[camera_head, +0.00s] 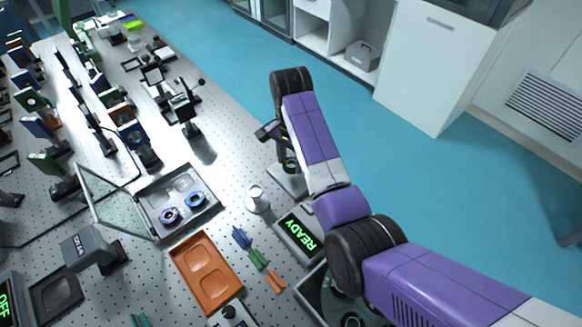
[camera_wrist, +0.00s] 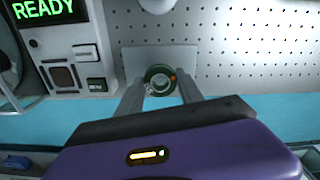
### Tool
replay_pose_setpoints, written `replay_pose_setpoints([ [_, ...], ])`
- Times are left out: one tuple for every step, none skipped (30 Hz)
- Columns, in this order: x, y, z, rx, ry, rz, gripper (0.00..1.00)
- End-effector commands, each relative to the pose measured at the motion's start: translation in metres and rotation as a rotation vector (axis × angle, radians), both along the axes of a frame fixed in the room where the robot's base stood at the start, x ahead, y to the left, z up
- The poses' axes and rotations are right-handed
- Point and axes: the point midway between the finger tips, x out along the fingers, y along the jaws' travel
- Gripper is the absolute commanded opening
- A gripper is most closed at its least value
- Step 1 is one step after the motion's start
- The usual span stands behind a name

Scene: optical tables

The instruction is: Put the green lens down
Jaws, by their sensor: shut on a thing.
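The green lens (camera_wrist: 160,78) is a dark green ring with a small orange mark. In the wrist view it sits between the two grey fingers of my gripper (camera_wrist: 160,88), which is shut on it. A pale grey plate (camera_wrist: 136,62) lies behind the lens in this view. In the head view the lens (camera_head: 290,163) shows small beside my purple arm, over a light grey plate (camera_head: 285,182) near the table's right edge. I cannot tell whether the lens touches the plate.
A device with a lit READY screen (camera_head: 301,233) stands close by. A white cylindrical piece (camera_head: 257,199) stands left of it. An open grey case (camera_head: 207,215) holds two ringed lenses. An orange tray (camera_head: 190,248) lies in front. Optic mounts crowd the table's far left.

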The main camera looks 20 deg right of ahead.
Motion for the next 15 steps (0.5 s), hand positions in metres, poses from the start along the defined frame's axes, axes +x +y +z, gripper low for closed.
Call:
replay_pose_setpoints([
  [-0.002, 0.000, -0.008, 0.000, 0.006, 0.000, 0.04],
  [-0.002, 0.000, -0.013, -0.001, 0.005, 0.000, 0.04],
  [-0.002, 0.000, -0.019, 0.000, 0.006, 0.000, 0.04],
  [-0.001, 0.000, -0.023, 0.000, 0.004, 0.000, 0.04],
  [-0.001, 0.000, -0.026, 0.000, 0.004, 0.000, 0.04],
  [-0.001, 0.000, -0.030, 0.000, 0.004, -0.001, 0.04],
  [-0.001, 0.000, -0.032, 0.000, 0.002, -0.001, 0.04],
  [-0.001, 0.000, -0.033, 0.000, 0.001, -0.001, 0.04],
  [-0.001, 0.000, -0.034, 0.000, 0.001, -0.001, 0.04],
  [-0.001, 0.000, -0.035, 0.000, 0.001, -0.001, 0.04],
  [-0.001, 0.000, -0.035, 0.000, 0.001, -0.001, 0.04],
  [0.000, 0.000, -0.034, 0.000, 0.001, -0.001, 0.04],
  [0.000, 0.000, -0.034, 0.000, 0.001, -0.001, 0.04],
  [0.000, 0.000, -0.034, 0.000, 0.001, -0.001, 0.04],
  [0.000, 0.000, -0.034, 0.000, 0.001, 0.000, 0.04],
])
